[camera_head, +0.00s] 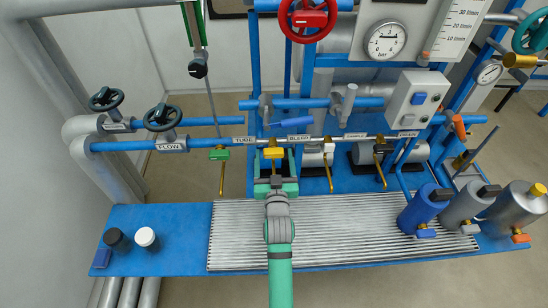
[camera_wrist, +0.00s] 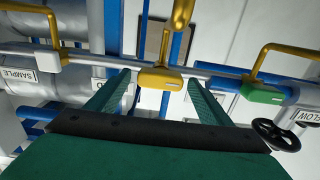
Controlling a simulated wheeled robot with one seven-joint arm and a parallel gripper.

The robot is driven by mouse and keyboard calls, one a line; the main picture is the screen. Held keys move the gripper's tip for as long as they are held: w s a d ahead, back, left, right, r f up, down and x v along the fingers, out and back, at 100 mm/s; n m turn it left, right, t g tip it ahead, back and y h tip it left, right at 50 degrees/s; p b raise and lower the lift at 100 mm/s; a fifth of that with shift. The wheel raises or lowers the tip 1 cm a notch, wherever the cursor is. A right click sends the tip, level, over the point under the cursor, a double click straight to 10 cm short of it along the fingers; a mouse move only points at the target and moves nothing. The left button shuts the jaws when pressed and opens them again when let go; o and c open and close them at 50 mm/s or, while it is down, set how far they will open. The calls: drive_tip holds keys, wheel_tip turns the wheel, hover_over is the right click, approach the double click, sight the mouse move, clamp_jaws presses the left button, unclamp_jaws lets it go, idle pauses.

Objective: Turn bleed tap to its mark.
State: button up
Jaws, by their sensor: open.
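A yellow tap (camera_head: 273,153) hangs on the pipe just left of the BLEED label (camera_head: 298,138), so I take it as the bleed tap. My gripper (camera_head: 276,170) is in front of it. In the wrist view the yellow tap body (camera_wrist: 160,79) lies between the tips of my open gripper (camera_wrist: 159,77), one green finger to each side. Its yellow lever (camera_wrist: 181,16) runs up out of that view. Contact between fingers and tap cannot be told. In the head view my gripper hides most of the lever. I cannot make out the mark.
A green tap (camera_head: 219,154) is to the left and a white tap (camera_head: 314,158) to the right, their yellow levers hanging down. Blue (camera_head: 418,206) and grey cylinders stand at the bench's right. The slatted grate (camera_head: 355,235) has free room.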

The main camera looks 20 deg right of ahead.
drive_tip(key=shift+c, duration=0.2)
drive_tip(key=c, duration=1)
drive_tip(key=shift+n, duration=0.4)
drive_tip(key=n, duration=0.3)
drive_tip(key=shift+n, duration=0.4)
drive_tip(key=n, duration=0.4)
drive_tip(key=shift+a, duration=0.1)
drive_tip(key=n, duration=0.5)
drive_tip(key=shift+f, duration=0.1)
drive_tip(key=n, duration=0.4)
drive_tip(key=shift+a, duration=0.1)
drive_tip(key=shift+f+n, duration=0.1)
drive_tip(key=shift+n, duration=0.2)
